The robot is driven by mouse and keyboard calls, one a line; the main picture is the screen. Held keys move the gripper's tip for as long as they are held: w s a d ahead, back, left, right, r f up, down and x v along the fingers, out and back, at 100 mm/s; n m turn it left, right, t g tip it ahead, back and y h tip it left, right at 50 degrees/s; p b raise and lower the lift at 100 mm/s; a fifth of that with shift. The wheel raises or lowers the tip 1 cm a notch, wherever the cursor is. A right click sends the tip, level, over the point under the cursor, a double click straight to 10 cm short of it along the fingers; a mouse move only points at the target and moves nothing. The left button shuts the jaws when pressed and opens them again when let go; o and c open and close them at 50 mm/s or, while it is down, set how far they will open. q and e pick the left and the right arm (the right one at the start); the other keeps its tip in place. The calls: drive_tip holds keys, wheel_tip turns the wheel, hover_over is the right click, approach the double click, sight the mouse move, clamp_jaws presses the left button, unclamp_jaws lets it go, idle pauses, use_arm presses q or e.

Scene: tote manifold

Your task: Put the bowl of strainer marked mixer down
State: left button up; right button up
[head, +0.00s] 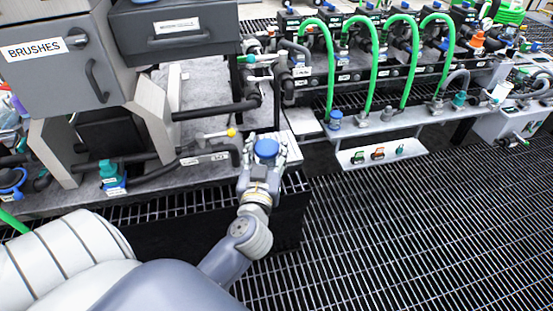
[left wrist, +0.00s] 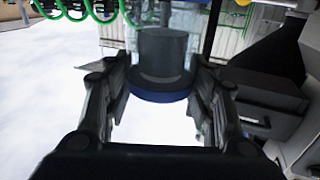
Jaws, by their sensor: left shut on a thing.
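The strainer bowl shows in the head view as a round blue top (head: 266,149) between the fingers of my left gripper (head: 264,160). In the left wrist view it is a dark grey cylinder with a blue rim (left wrist: 162,70) between the two fingers of the left gripper (left wrist: 160,100). The left gripper is shut on it. In the head view it is over the right end of a pale bench surface; I cannot tell whether it touches the surface. No mixer label is readable. My right gripper is not in view.
A grey cabinet marked BRUSHES (head: 70,62) and a dark drawer (head: 175,30) stand at the left. Black pipework with a yellow-tipped valve (head: 231,132) is just left of the gripper. Green hoses (head: 375,70) arch behind. Open floor grating (head: 400,240) lies to the right.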

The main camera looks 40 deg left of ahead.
use_arm(q)
drive_tip(key=w+a+f+n+g+y+b, duration=0.45)
drive_tip(key=a+f+b, duration=0.25)
drive_tip(key=a, duration=0.2)
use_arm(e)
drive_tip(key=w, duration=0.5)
use_arm(q)
drive_tip(key=shift+m+y, duration=0.25)
drive_tip(key=shift+y, duration=0.1)
drive_tip(key=w+f+b, duration=0.1)
drive_tip(key=w+b, duration=0.2)
drive_tip(key=w, duration=0.2)
drive_tip(key=w+d+f+b, duration=0.1)
drive_tip(key=w+f+b, duration=0.1)
drive_tip(key=w, duration=0.4)
drive_tip(key=w+f+b, duration=0.2)
drive_tip(key=w+b, duration=0.1)
drive_tip(key=w, duration=0.2)
drive_tip(key=shift+w+d+f+b, duration=0.15)
drive_tip(key=shift+w+d+b, duration=0.05)
drive_tip(key=shift+d+b, duration=0.1)
drive_tip(key=shift+f, duration=0.15)
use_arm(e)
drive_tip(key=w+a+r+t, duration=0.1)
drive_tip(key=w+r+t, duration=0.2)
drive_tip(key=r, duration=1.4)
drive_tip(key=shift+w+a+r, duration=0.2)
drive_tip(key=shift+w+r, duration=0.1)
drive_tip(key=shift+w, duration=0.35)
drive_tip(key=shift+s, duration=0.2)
